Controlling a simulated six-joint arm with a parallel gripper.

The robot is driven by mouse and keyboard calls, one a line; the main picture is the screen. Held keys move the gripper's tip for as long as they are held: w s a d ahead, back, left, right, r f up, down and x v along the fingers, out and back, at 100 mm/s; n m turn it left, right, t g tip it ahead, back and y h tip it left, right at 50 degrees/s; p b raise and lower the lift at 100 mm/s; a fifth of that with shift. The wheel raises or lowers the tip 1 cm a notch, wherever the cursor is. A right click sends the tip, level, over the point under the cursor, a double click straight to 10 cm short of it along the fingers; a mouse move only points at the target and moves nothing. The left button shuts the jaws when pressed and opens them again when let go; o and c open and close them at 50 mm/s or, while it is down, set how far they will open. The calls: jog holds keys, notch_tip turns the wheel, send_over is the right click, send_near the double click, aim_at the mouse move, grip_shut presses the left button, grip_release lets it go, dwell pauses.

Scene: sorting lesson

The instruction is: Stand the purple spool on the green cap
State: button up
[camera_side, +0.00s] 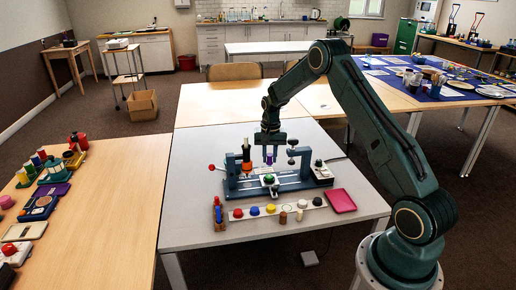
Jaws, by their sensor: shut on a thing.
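My gripper (269,154) points down over the dark blue fixture on the grey table. It is shut on the purple spool (269,160), which looks upright. The green cap (269,178) sits in the middle of the fixture, below the spool. A gap shows between spool and cap in this view. Whether the spool is exactly over the cap I cannot tell from this one angle. The upper part of the spool is hidden by the gripper fingers.
The fixture (291,187) has a dark upright post (246,158) on its left and a clamp-like post (292,152) on its right. In front lies a white strip with several coloured caps. A pink tray (341,201) lies at right.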

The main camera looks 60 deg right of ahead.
aim_at(270, 163)
jog(key=shift+f, duration=2.55)
jog(key=shift+f, duration=0.3)
dwell(0.3)
jog(key=o, duration=1.4)
jog(key=shift+r, duration=3.5)
jog(key=shift+r, duration=0.1)
